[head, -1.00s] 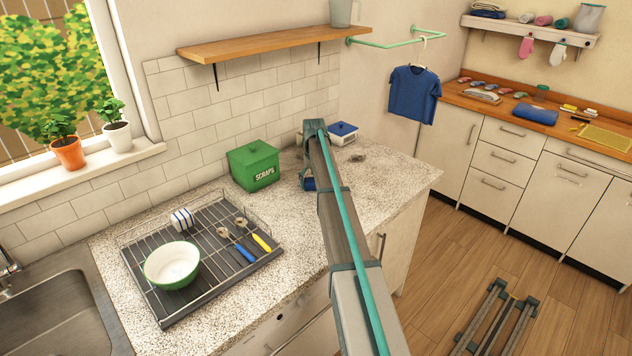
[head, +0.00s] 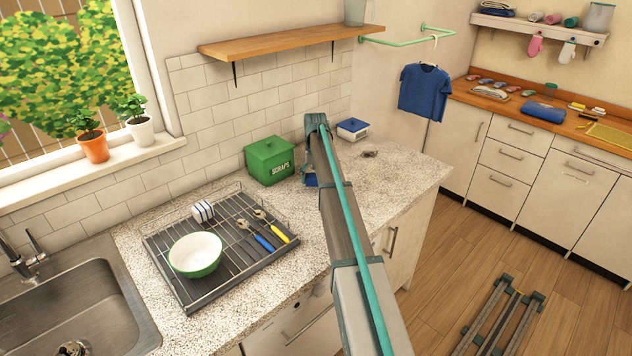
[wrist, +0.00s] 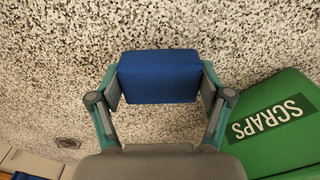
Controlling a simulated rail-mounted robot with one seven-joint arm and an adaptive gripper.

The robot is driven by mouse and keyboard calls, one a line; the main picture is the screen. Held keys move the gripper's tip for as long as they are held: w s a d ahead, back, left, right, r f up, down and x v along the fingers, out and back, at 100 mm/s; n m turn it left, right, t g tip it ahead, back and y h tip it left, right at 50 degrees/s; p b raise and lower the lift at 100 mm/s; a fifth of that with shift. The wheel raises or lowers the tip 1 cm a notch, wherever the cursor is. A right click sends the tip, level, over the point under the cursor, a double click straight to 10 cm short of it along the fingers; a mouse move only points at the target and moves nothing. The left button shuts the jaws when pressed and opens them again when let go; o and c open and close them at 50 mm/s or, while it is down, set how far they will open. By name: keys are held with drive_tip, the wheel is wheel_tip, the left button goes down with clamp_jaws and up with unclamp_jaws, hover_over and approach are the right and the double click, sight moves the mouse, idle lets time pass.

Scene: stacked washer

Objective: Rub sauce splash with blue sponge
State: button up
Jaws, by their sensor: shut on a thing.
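My gripper (wrist: 160,84) is shut on the blue sponge (wrist: 160,74), with one finger at each side of it. In the wrist view the sponge is over the speckled counter (wrist: 260,45); I cannot tell whether it touches it. In the head view my arm hides most of the gripper, beside the green SCRAPS box (head: 269,161); a bit of blue (head: 311,181) shows there. The box is also close on the right in the wrist view (wrist: 285,125).
A dish rack (head: 185,285) with a bowl (head: 195,256) stands at left, beside the sink (head: 80,305). A wooden shelf (head: 290,42) hangs above.

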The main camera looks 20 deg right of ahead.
drive_tip(key=shift+r+p, duration=1.05)
drive_tip(key=shift+r, duration=1.65)
